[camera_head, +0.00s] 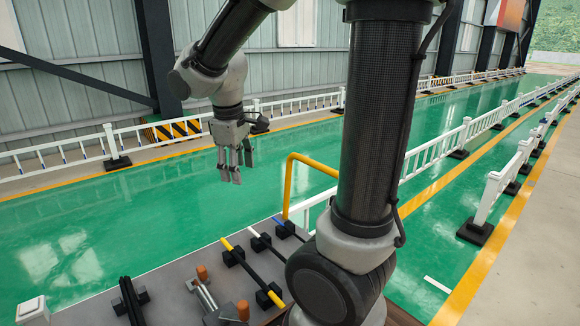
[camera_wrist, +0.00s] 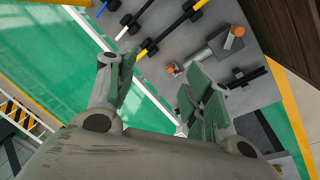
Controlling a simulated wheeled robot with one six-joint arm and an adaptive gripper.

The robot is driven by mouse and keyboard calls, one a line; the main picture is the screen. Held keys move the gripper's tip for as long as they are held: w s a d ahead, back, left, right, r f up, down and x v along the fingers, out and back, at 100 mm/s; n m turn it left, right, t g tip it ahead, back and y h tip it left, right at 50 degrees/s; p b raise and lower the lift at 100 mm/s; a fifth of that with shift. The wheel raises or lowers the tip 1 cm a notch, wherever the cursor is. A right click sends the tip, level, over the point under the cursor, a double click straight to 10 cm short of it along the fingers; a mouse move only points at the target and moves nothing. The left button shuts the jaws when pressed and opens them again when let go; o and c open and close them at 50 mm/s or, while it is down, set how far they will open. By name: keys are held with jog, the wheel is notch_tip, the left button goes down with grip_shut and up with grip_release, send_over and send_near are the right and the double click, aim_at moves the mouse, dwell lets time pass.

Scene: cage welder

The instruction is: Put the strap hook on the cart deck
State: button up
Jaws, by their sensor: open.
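My gripper (camera_head: 232,165) is open and empty, hanging above the green floor beyond the grey top; its spread fingers (camera_wrist: 162,98) also show in the wrist view. No piece is plainly a strap hook; I cannot tell which one it is. The grey top (camera_head: 178,272), with a yellow rail (camera_head: 288,185) by it, may be the cart deck. On it lie a black rod with yellow ends (camera_head: 250,270), a white-tipped rod (camera_head: 265,242), a blue-tipped rod (camera_head: 284,227) and a grey piece with orange ends (camera_head: 205,296), which the wrist view shows too (camera_wrist: 207,50).
Black bars (camera_head: 131,300) lie on the top's left part, and a small white box (camera_head: 31,308) sits at its left corner. My arm hides part of the right side. White fences (camera_head: 460,135) line the green floor, which is clear below the gripper.

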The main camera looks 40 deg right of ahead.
jog(key=s+d+r+m+t, duration=0.1)
jog(key=s+r+m, duration=0.1)
jog(key=s, duration=0.6)
jog(key=s+d+r+m+t+y, duration=0.1)
jog(key=s+m, duration=0.3)
jog(key=s, duration=0.4)
jog(key=shift+s+d+r+t+y, duration=0.3)
jog(key=shift+d+r, duration=0.3)
jog(key=shift+r, duration=0.25)
jog(key=shift+w, duration=0.1)
dwell(0.6)
